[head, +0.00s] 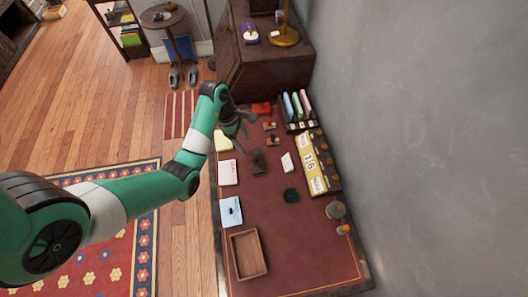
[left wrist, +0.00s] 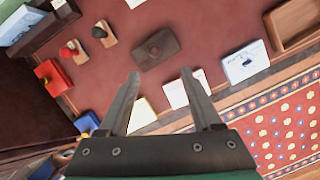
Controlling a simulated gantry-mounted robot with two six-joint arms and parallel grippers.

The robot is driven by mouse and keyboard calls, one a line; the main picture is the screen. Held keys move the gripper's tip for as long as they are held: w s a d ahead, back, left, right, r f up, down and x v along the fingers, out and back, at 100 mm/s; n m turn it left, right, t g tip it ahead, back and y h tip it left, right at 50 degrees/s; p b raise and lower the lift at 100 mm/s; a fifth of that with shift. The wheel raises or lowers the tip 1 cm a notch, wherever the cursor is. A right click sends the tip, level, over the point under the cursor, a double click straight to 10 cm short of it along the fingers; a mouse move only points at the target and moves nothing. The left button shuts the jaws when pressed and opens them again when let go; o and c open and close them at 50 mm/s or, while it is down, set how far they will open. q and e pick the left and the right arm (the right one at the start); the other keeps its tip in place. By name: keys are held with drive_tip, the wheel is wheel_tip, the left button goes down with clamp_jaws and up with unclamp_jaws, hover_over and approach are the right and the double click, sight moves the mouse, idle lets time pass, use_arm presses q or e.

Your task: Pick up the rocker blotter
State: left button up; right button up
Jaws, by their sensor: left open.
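The rocker blotter looks like the dark brown block with a small knob on top; it lies on the red desk top, near the middle in the head view (head: 258,161) and at the upper middle in the left wrist view (left wrist: 155,48). My left gripper (head: 246,125) is open and empty above the desk, beyond the blotter in the head view. In the left wrist view the open fingers (left wrist: 160,74) point toward the blotter, which lies just past the fingertips and apart from them. My right gripper is not in view.
Two small hand stamps (left wrist: 70,52) and a red box (left wrist: 52,77) lie near the blotter.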

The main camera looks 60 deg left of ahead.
use_arm(q)
drive_tip(key=b, duration=0.7)
hover_over(255, 156)
drive_tip(key=s, duration=0.2)
drive_tip(key=f, duration=0.5)
drive_tip(key=shift+w+a+f, duration=0.2)
drive_tip(key=shift+a+f, duration=0.2)
drive_tip(key=shift+w+d+f+b, duration=0.1)
drive_tip(key=shift+w+f+b, duration=0.1)
drive_tip(key=shift+f+b, duration=0.3)
drive_tip(key=b+x, duration=0.2)
drive_tip(key=x, duration=0.2)
drive_tip(key=shift+w+f, duration=0.1)
drive_tip(key=shift+f, duration=0.15)
drive_tip(key=shift+r, duration=0.1)
clamp_jaws()
